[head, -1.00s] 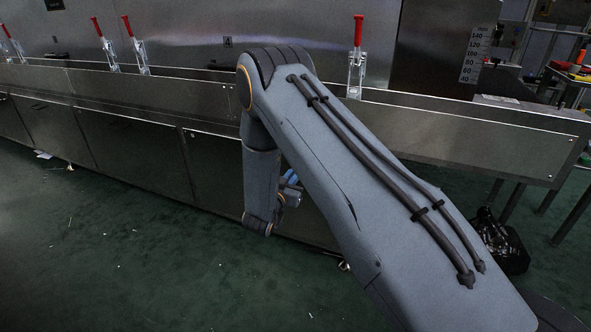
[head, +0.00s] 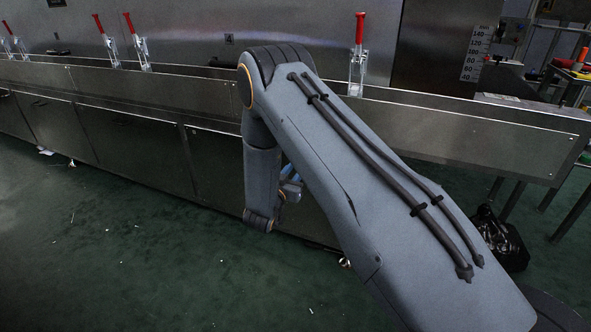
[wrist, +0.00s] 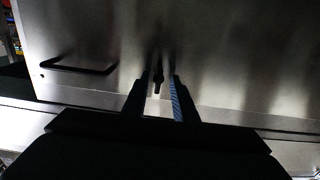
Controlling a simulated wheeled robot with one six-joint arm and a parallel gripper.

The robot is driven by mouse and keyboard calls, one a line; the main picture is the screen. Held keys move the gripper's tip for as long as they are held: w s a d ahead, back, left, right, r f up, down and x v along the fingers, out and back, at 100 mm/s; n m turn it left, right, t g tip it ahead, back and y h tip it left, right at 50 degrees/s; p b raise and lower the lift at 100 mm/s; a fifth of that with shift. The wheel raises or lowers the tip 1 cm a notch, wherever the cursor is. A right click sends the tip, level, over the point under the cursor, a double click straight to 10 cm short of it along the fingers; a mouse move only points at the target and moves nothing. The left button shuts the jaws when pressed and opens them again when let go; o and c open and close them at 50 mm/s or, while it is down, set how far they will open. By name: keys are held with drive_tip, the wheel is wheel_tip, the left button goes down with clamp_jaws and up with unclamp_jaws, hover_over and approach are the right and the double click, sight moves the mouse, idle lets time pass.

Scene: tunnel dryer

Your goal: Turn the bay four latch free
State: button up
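My gripper (wrist: 161,88) is low in front of a steel panel (wrist: 235,55) in the wrist view. Its two dark fingers, with a blue ribbed pad on the right one, stand apart. A small dark upright piece (wrist: 158,82), perhaps the latch, shows between the fingertips; I cannot tell whether they touch it. In the head view a bit of my gripper (head: 291,188) shows beside my arm, close to the lower panels. The number 4 plate (head: 229,39) is on the upper steel wall. My arm hides part of the front below it.
A black bar handle (wrist: 80,66) is on the panel to the left. A red-handled clamp (head: 359,50) stands on the ledge right of my arm, with several more at left. A black bag (head: 503,240) lies on the floor at right. The green floor at left is mostly clear.

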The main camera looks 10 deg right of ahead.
drive_tip(key=p+v, duration=0.1)
drive_tip(key=v, duration=0.6)
drive_tip(key=shift+s+a+p, duration=0.2)
drive_tip(key=shift+s+p, duration=0.15)
drive_tip(key=shift+a, duration=0.1)
